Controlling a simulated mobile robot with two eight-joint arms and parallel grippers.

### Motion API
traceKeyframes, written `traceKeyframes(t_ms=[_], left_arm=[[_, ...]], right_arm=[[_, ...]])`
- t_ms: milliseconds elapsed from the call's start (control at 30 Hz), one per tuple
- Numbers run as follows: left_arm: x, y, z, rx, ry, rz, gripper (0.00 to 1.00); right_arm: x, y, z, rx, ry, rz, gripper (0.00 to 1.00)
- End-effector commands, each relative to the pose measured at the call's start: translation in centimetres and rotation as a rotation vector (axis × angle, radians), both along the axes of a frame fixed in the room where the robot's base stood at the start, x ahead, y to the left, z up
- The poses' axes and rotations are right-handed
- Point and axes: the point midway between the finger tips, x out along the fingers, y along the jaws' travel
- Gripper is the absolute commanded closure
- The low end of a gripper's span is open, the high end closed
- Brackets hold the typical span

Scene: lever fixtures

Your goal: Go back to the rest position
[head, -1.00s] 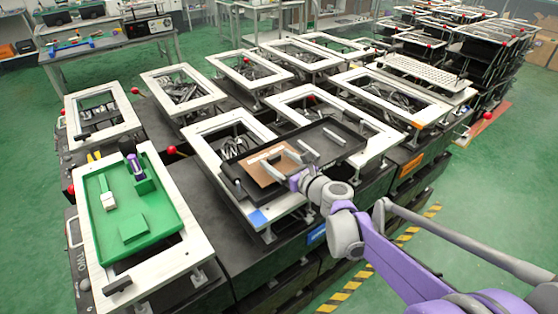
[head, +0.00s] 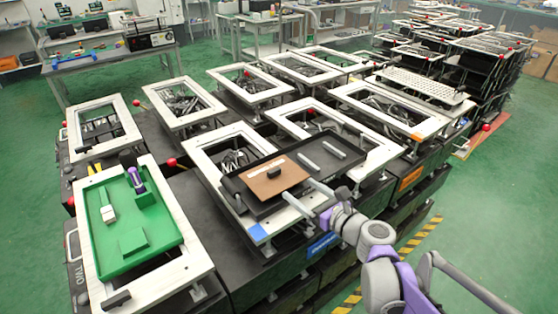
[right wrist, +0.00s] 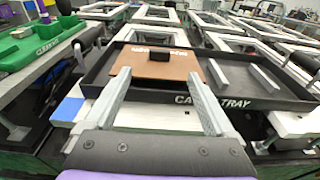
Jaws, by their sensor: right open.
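My right gripper (head: 311,197) is in the head view at the near edge of a black tray (head: 345,163). Its fingers are apart with nothing between them. In the right wrist view the two grey fingers (right wrist: 155,105) reach toward a brown board (right wrist: 158,63) lying in the tray's left part. The board also shows in the head view (head: 272,190); it has a small black block and a white label. The gap between the fingers and the board cannot be judged exactly. Two grey bars (head: 320,157) lie in the tray. My left gripper is not in view.
A green tray (head: 155,254) with a purple and white piece (head: 136,180) and a white block stands at the left. White-framed black fixtures (head: 205,150) with red ball knobs (head: 171,162) surround the tray. Open green floor (head: 485,220) lies to the right.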

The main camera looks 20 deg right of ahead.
Motion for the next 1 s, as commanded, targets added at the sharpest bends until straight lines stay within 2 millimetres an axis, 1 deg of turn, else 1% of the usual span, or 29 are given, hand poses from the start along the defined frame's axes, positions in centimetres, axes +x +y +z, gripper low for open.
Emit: traceKeyframes(t_ms=[67, 167, 267, 300, 367, 400, 467, 500, 567, 600, 700, 800, 900, 1000], left_arm=[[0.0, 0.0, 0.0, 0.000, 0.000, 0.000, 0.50], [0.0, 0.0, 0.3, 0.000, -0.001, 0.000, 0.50], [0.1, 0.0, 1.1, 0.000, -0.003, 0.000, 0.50], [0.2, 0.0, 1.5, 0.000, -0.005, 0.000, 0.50], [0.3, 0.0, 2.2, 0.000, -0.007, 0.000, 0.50], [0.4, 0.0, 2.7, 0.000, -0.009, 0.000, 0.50], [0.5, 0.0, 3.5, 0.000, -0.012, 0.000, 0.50], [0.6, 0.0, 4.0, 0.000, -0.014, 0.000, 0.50], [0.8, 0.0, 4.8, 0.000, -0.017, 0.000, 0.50], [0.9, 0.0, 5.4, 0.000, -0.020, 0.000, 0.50], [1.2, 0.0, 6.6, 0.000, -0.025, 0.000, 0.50], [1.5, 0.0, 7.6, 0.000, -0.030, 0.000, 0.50], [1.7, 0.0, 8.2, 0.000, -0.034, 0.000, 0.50], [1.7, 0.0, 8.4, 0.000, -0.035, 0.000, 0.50]], right_arm=[[-0.2, 0.0, 0.0, -0.002, 0.000, 0.001, 0.11], [-0.6, 0.8, 0.0, -0.062, 0.000, 0.028, 0.11], [-2.3, 3.0, -0.4, -0.267, -0.004, 0.118, 0.11], [-3.3, 4.1, -0.7, -0.389, -0.009, 0.177, 0.11], [-5.3, 5.9, -1.4, -0.601, -0.024, 0.284, 0.11], [-6.8, 6.9, -2.0, -0.751, -0.038, 0.366, 0.11], [-9.1, 8.0, -2.9, -0.981, -0.067, 0.500, 0.11], [-10.7, 8.6, -3.5, -1.133, -0.091, 0.598, 0.11], [-13.2, 9.0, -4.4, -1.365, -0.133, 0.754, 0.11], [-14.9, 8.9, -5.0, -1.515, -0.166, 0.864, 0.11], [-18.5, 8.0, -6.1, -1.846, -0.249, 1.138, 0.11], [-21.0, 6.6, -6.7, -2.095, -0.326, 1.381, 0.11], [-22.6, 5.2, -7.0, -2.253, -0.379, 1.563, 0.11], [-23.4, 4.3, -7.1, -2.335, -0.407, 1.669, 0.11]])
